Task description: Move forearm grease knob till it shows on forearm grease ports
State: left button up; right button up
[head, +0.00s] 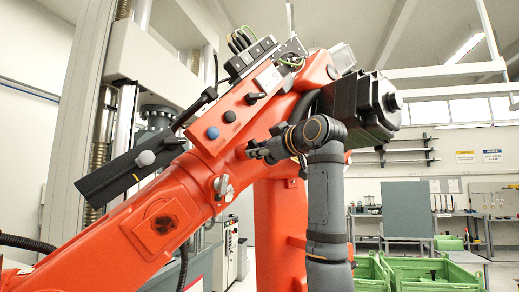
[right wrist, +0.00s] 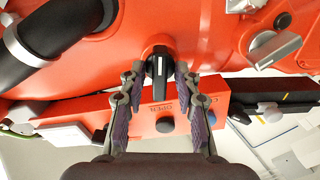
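A black knob with a white line (right wrist: 158,66) sits on the orange arm housing, just beside an orange panel with small lettering (right wrist: 150,108) that I cannot read surely. The white line runs along the knob, roughly up and down in the right wrist view. My right gripper (right wrist: 157,80) is open, with one finger on each side of the knob and gaps visible. In the head view my right gripper (head: 258,150) reaches the orange arm below the panel (head: 240,117); the knob is hidden there. My left gripper is not in view.
The panel carries a blue button (head: 213,132), a black button (head: 229,116) and a black lever (head: 255,97). A silver knob (head: 222,187) sits lower on the orange arm (head: 160,225). A black bar (head: 130,170) sticks out left. Green bins (head: 425,272) stand at right.

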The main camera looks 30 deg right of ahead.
grip_shut()
jog(key=shift+m, duration=0.3)
jog(key=m+b, duration=0.2)
jog(key=m, duration=1.2)
jog(key=shift+m, duration=0.4)
dwell(0.3)
